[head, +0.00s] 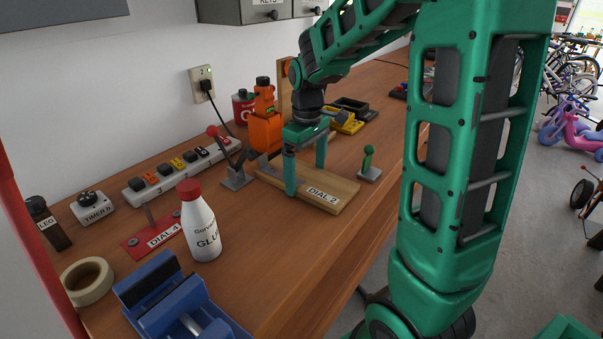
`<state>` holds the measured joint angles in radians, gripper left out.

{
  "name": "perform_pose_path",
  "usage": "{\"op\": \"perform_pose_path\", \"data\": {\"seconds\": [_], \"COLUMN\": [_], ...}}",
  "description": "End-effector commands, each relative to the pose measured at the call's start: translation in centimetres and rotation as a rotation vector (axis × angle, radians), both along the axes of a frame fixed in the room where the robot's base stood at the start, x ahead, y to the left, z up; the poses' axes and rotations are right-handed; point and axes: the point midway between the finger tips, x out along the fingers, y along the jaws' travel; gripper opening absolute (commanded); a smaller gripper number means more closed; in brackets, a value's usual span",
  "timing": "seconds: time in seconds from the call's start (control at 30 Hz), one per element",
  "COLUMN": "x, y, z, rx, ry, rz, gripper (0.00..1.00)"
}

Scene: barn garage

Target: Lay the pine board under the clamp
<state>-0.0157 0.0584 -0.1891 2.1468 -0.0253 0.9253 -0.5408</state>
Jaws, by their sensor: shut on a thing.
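Just left of the board stands a clamp-like fixture (236,180) with a grey base and a red-knobbed lever raised to the left. Which one is the task's clamp is unclear.
An orange tool (265,130) stands behind the board. A power strip (182,166) runs along the wall. Bare bench lies in front of the board.

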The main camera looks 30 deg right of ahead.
Motion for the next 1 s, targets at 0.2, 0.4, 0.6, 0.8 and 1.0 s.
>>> {"op": "perform_pose_path", "data": {"seconds": [0.2,0.4,0.6,0.8,1.0], "x": [0.0,0.0,0.1,0.1,0.1], "y": [0.0,0.0,0.0,0.0,0.0], "z": [0.0,-0.1,0.5,3.5,7.6], "rx": [-0.001,0.000,-0.001,-0.001,0.000], "ry": [-0.001,-0.001,-0.004,-0.007,-0.005], "rz": [0.000,0.000,0.000,0.000,0.001], "gripper": [0.61,1.00,1.00,1.00,1.00]}}
